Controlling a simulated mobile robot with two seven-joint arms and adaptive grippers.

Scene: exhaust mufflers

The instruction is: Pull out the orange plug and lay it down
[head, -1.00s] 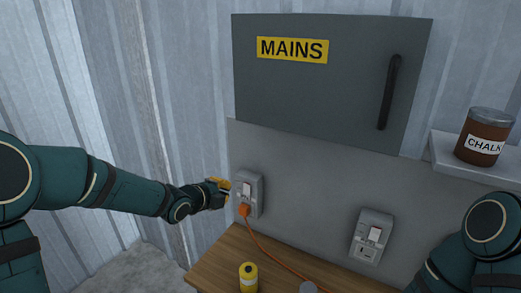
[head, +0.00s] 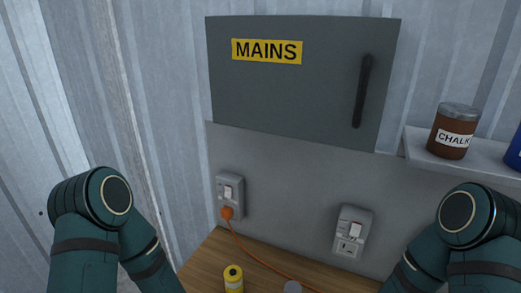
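The orange plug (head: 227,213) sits in the lower part of the left wall socket (head: 230,194). Its orange cord (head: 262,259) runs from it down to the right, over the wooden bench. The socket's white switch is above the plug. My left arm is at the lower left, well apart from the plug, and its gripper is below the picture. My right arm is at the lower right, and its gripper is out of view too.
A second socket (head: 350,233) is on the panel to the right, with no plug in it. A yellow spool (head: 233,279) stands on the bench (head: 207,262). A grey MAINS cabinet (head: 300,85) hangs above. A chalk tin (head: 452,131) stands on a shelf (head: 425,153) at the right.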

